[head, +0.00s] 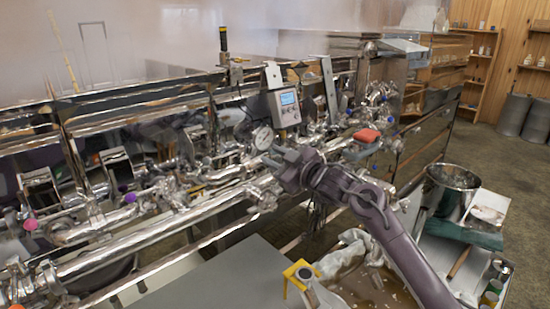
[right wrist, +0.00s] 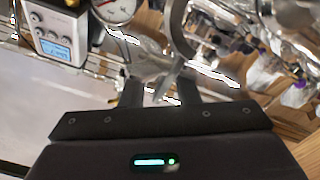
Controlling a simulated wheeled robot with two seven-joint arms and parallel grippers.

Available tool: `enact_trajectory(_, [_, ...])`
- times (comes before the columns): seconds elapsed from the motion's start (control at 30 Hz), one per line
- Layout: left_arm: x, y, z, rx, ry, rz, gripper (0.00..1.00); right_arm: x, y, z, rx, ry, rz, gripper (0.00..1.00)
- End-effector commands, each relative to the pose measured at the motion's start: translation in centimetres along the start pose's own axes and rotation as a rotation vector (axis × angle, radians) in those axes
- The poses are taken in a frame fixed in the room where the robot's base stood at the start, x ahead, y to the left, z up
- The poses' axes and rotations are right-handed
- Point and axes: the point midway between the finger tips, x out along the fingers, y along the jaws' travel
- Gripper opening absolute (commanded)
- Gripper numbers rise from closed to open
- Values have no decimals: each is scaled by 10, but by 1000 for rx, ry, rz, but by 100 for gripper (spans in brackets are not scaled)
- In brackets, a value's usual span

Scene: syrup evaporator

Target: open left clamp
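My right gripper (head: 272,156) reaches in from the right to the polished steel pipework (head: 215,178), just below a round dial gauge (head: 262,138). In the right wrist view its two dark fingers (right wrist: 162,92) stand apart. A thin shiny metal piece (right wrist: 167,82), perhaps a clamp handle, shows in the gap between them. I cannot tell whether the fingers touch it. Which fitting is the left clamp is not clear among the reflections. My left gripper is not in view.
A grey box with a display (head: 284,107) stands above the gauge. A red-orange item (head: 367,136) sits on the pipework to the right. A steel pot (head: 451,190) stands at the right. A grey flat surface (head: 220,278) with a yellow-topped item (head: 299,273) lies in front.

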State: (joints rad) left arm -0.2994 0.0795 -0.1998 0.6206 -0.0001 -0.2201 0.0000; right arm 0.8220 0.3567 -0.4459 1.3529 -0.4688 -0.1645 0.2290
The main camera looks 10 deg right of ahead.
Motion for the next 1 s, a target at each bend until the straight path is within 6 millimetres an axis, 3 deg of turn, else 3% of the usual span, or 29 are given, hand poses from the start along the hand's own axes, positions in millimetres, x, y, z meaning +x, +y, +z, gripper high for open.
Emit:
enact_trajectory(0.43, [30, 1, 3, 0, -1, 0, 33, -66, 1, 7, 0, -6, 3, 29])
enact_trajectory(0.87, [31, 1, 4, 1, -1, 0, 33, -74, 2, 5, 2, -7, 3, 29])
enact_trajectory(1.0, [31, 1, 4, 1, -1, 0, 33, -76, -15, 22, 20, -47, 16, 29])
